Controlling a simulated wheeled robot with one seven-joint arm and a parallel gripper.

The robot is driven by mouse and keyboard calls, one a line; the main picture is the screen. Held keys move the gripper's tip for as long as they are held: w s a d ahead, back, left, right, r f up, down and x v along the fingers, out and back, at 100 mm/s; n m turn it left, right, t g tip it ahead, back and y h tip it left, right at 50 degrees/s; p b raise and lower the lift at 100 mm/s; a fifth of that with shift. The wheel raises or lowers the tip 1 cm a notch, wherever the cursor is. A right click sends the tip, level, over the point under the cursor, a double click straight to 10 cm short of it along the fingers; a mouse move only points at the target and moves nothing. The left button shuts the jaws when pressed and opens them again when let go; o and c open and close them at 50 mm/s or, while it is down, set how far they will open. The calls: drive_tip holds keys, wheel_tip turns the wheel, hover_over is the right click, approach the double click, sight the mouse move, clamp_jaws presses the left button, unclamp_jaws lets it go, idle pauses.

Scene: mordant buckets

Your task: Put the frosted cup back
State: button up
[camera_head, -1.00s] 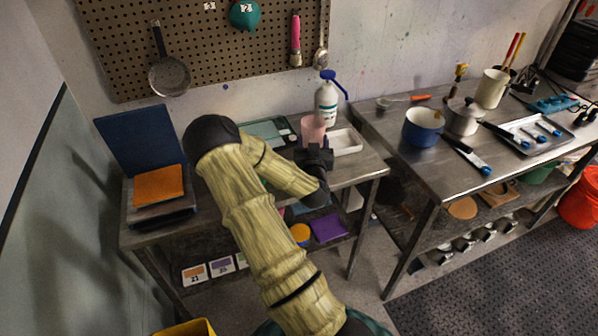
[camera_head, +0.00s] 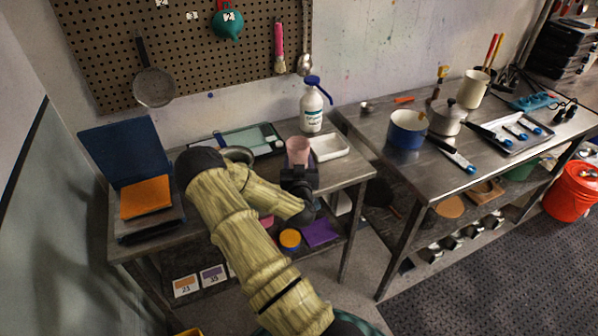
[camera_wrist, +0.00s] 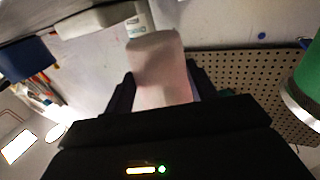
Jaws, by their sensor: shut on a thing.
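The frosted cup (camera_head: 298,150) is pale pink and translucent. My gripper (camera_head: 299,172) is shut on it from the near side and holds it upright, in front of the white tray on the left metal table. Whether its base touches the table is hidden by my gripper. In the wrist view the cup (camera_wrist: 160,70) stands between the two dark fingers (camera_wrist: 158,92).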

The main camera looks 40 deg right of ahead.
drive_tip(key=shift+f, duration=0.15)
wheel_tip(320, 180, down, 4)
drive_tip(key=shift+f, duration=0.1)
drive_tip(key=shift+s, duration=0.1)
idle(0.4)
drive_tip(key=shift+f, duration=0.1)
drive_tip(key=o, duration=1.1)
